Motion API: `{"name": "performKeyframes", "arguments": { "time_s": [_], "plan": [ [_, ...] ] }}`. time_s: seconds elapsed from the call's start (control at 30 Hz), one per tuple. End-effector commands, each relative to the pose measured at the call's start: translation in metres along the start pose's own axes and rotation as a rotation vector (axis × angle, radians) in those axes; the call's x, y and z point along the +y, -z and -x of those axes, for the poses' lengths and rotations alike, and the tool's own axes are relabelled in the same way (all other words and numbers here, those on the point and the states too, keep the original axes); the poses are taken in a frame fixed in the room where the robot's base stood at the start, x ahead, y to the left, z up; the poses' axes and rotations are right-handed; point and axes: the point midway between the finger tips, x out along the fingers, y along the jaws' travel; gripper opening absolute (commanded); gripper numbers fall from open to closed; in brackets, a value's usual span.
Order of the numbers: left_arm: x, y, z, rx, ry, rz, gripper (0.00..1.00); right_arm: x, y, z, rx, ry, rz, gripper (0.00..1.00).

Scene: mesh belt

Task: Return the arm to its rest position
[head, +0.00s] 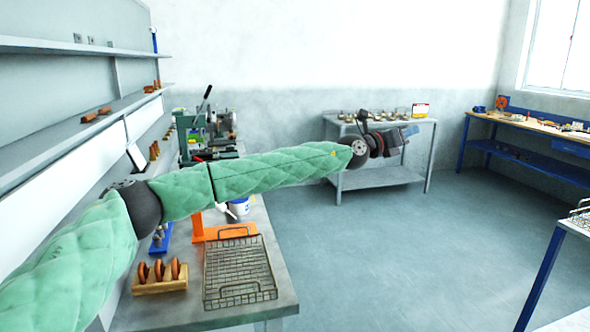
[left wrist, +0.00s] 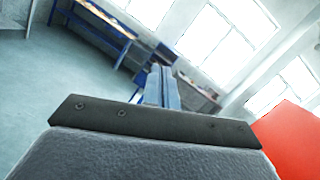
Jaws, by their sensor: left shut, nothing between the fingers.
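My left arm, in a green quilted sleeve, reaches across the head view from the lower left. My left gripper (head: 408,131) is at its end, in front of the far grey table and above the floor. It is shut and empty, and touches nothing that I can see. In the left wrist view the closed fingers (left wrist: 162,88) stick out past a dark plate, with the room tilted behind them. My right gripper is not in view.
A grey bench (head: 283,292) below my arm holds a wire basket (head: 238,270), a wooden rack with brown discs (head: 160,278) and an orange stand (head: 197,228). Shelves (head: 70,47) line the left wall. A blue-legged workbench (head: 535,138) stands right. The middle floor is clear.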

Motion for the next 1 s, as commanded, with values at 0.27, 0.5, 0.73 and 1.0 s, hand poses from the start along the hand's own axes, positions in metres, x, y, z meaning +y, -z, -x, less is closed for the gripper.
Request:
{"name": "performKeyframes", "arguments": {
  "time_s": [0.27,0.5,0.73,1.0],
  "plan": [
    [-0.073,-0.074,0.027,-0.462,0.041,0.458,0.00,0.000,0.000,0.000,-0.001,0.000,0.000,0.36],
    [-0.072,-0.091,0.093,-0.797,-0.053,0.931,0.00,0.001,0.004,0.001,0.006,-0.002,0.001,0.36],
    [-0.045,-0.062,0.163,-0.998,-0.217,1.300,0.00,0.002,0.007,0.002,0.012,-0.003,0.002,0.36],
    [-0.016,-0.004,0.239,-1.128,-0.430,1.629,0.00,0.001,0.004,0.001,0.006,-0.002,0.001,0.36]
  ]
}}
